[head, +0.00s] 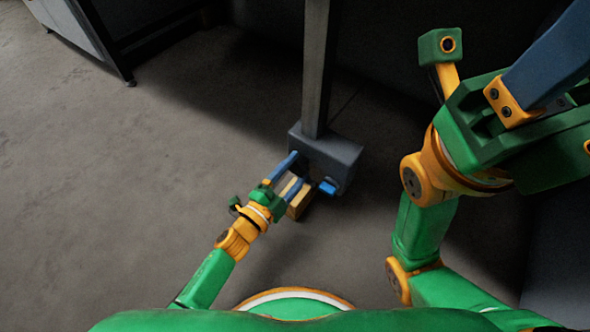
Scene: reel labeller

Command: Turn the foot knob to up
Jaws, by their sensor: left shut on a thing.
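My left gripper (298,170) reaches low to the front of a grey box (338,160) at the foot of a post. Its blue fingers are shut on a small part at the box's front, which I take to be the foot knob. The fingers mostly hide that part, and its setting cannot be read. A tan block-like piece (299,205) shows just below the fingers. A small blue piece (327,187) sticks out at the box's front, right of the gripper. My right gripper is partly in view at the upper right, raised close to the camera; its fingertips are cut off.
A dark grey post (320,70) rises from the box. A grey cabinet or bench with a dark frame (75,28) stands at the upper left. The concrete floor (120,190) at left is clear. The area behind the post is dark.

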